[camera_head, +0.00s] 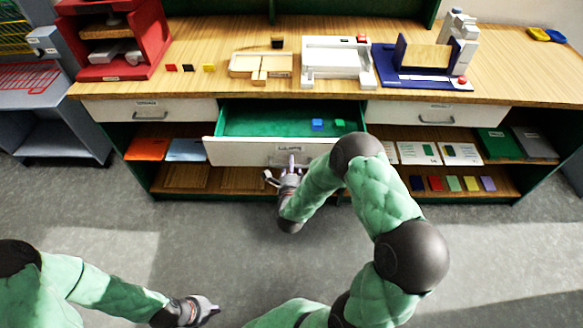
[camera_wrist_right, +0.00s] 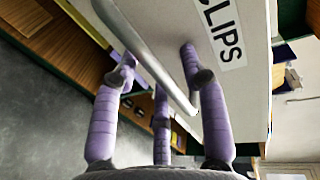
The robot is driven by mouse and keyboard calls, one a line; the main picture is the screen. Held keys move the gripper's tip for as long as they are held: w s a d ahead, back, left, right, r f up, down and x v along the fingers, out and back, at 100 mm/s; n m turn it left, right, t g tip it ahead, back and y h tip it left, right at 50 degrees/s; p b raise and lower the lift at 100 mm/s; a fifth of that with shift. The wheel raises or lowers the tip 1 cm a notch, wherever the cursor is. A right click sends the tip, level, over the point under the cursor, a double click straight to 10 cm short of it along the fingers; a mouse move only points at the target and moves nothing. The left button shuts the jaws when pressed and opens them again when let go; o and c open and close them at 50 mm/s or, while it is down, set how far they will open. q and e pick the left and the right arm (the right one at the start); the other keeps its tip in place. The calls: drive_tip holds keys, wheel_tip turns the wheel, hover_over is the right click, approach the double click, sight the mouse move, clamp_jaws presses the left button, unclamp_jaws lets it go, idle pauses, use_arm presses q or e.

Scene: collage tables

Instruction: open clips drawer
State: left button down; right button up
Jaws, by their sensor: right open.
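The clips drawer (camera_head: 255,152), white-fronted with a green inside, stands pulled out in the middle of the bench. A blue block (camera_head: 317,125) and a green block (camera_head: 339,123) lie inside it. In the right wrist view its front bears the label CLIPS (camera_wrist_right: 219,32) and a metal bar handle (camera_wrist_right: 140,50). My right gripper (camera_head: 281,172) is at the drawer front, its purple fingers (camera_wrist_right: 158,65) open on both sides of the handle. Contact with the bar is unclear. My left gripper (camera_head: 212,306) is low over the floor, away from the bench; its finger opening is too small to judge.
Closed drawers stand left (camera_head: 150,110) and right (camera_head: 425,112). The wooden worktop (camera_head: 200,50) carries a red rack (camera_head: 115,40), a wooden tray (camera_head: 260,66), a white device (camera_head: 337,62) and a blue stand (camera_head: 425,60). Shelves below hold cards. The grey floor (camera_head: 120,215) in front is clear.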

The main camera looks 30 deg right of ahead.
clamp_jaws()
drive_tip(key=shift+f+v, duration=0.2)
drive_tip(key=shift+v, duration=0.75)
drive_tip(key=shift+f+v, duration=0.2)
drive_tip(key=shift+v, duration=0.8)
unclamp_jaws()
drive_tip(key=shift+s, duration=0.1)
drive_tip(key=v, duration=1.2)
drive_tip(key=shift+f, duration=0.15)
